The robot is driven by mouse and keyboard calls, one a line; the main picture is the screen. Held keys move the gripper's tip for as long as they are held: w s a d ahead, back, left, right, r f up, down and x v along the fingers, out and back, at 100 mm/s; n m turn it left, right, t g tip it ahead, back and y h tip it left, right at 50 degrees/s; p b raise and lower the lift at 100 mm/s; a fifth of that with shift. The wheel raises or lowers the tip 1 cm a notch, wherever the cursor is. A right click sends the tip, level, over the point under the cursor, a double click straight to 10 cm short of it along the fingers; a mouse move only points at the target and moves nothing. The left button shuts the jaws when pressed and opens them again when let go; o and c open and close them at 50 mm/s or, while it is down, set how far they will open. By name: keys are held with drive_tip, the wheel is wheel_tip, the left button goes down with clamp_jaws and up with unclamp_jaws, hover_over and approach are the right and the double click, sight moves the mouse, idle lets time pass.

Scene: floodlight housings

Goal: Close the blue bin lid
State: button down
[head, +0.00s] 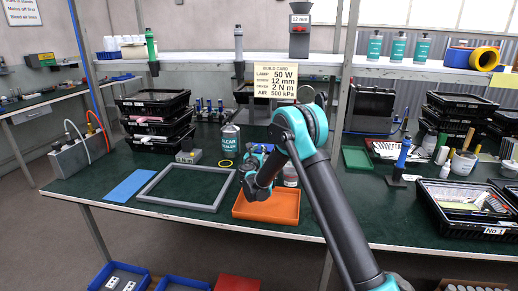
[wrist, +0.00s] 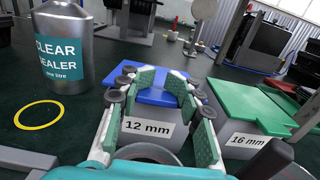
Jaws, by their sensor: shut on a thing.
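The blue bin lid (wrist: 154,96) is on top of the grey bin labelled 12 mm (wrist: 170,131) in the wrist view. My gripper (wrist: 161,78) reaches over this bin from the near side, its green-padded fingers closed in on a blue part of the lid. The fingers cover much of the lid, so I cannot tell whether it lies fully flat on the rim.
A bin labelled 16 mm with a green lid (wrist: 246,107) stands close on the right. The clear sealer tin (wrist: 63,48) and a yellow ring (wrist: 39,117) are on the left. An orange tray (head: 268,220) and a grey frame (head: 152,202) lie nearer the bench front.

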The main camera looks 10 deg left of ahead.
idle(0.3)
drive_tip(key=c, duration=1)
unclamp_jaws()
drive_tip(key=shift+o, duration=0.2)
drive_tip(key=shift+s, duration=0.15)
drive_tip(key=s, duration=1.1)
drive_tip(key=shift+s+a, duration=0.2)
drive_tip(key=shift+s, duration=0.2)
